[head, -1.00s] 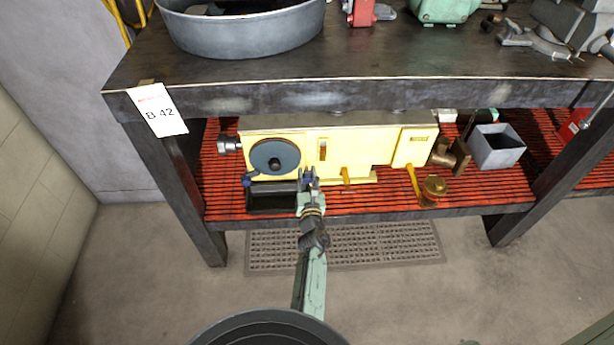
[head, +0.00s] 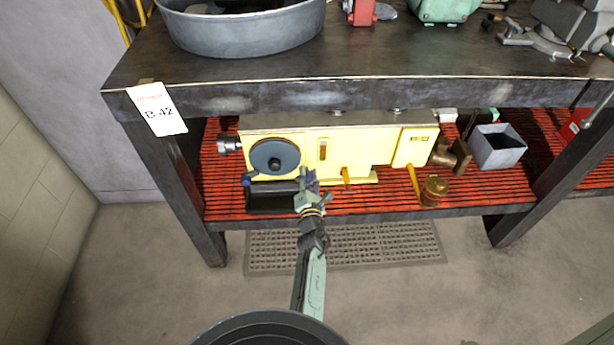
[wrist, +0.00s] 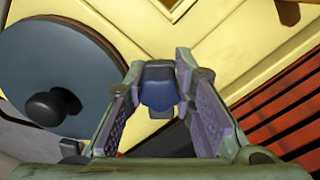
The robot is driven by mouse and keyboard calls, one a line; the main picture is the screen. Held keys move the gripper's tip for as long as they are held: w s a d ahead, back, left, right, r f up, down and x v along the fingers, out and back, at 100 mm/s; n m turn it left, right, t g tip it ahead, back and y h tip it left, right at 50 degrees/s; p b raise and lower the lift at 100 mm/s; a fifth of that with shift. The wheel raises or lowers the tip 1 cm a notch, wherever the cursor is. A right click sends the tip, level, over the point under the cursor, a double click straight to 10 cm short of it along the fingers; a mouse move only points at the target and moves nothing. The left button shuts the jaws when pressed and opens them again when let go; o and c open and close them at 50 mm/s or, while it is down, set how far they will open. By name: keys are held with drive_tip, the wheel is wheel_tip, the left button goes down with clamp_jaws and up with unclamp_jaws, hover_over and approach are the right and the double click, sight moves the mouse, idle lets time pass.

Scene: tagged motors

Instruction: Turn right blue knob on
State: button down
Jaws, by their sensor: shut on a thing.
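The right blue knob (wrist: 160,88) shows in the wrist view, on the front of the yellow machine (head: 350,146). My gripper (head: 307,176) reaches to it at the machine's lower front edge, right of the round grey-blue handwheel (head: 275,156). In the wrist view my gripper (wrist: 158,100) has its two fingers on either side of the knob and is shut on it. The knob's exact turn angle is hard to tell. The left blue knob (head: 247,180) sits below and left of the handwheel, apart from my gripper.
The machine stands on a red slatted shelf (head: 480,190) under a dark workbench top (head: 420,60). A brass cup (head: 434,190) and a grey open box (head: 497,147) are to the right. A dark tray (head: 268,200) lies just left of my gripper.

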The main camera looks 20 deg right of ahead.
drive_tip(key=m, duration=0.4)
drive_tip(key=shift+m, duration=0.4)
drive_tip(key=m, duration=0.3)
drive_tip(key=shift+m+p, duration=0.4)
drive_tip(key=m+p, duration=0.1)
drive_tip(key=m, duration=0.3)
drive_tip(key=shift+m+h+p, duration=0.3)
drive_tip(key=shift+m, duration=1.6)
drive_tip(key=c, duration=1.6)
unclamp_jaws()
drive_tip(key=shift+s, duration=0.15)
